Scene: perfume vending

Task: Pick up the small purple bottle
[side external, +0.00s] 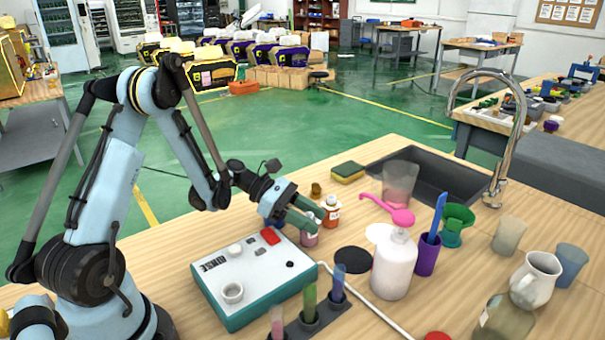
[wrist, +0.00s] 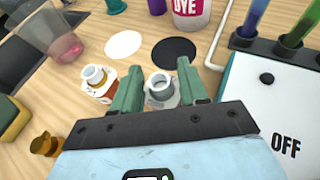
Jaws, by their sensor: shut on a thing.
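The small purple bottle (side external: 309,239) stands on the wooden table just behind the white-and-teal machine, in the side view. My gripper (side external: 306,219) reaches down to it from the left. In the wrist view, the bottle (wrist: 160,88) sits between my two green fingers (wrist: 160,80), its pale round neck facing the camera. The fingers are shut on it, one on each side. Its colour is hard to make out in the wrist view. It appears upright, and I cannot tell whether its base touches the table.
An orange-labelled bottle (side external: 331,211) stands close beside my gripper; it also shows in the wrist view (wrist: 99,86). A small brown bottle (wrist: 45,144) is nearby. The white-and-teal machine (side external: 255,275) and tube rack (side external: 318,322) are in front. A black disc (side external: 353,260) lies right.

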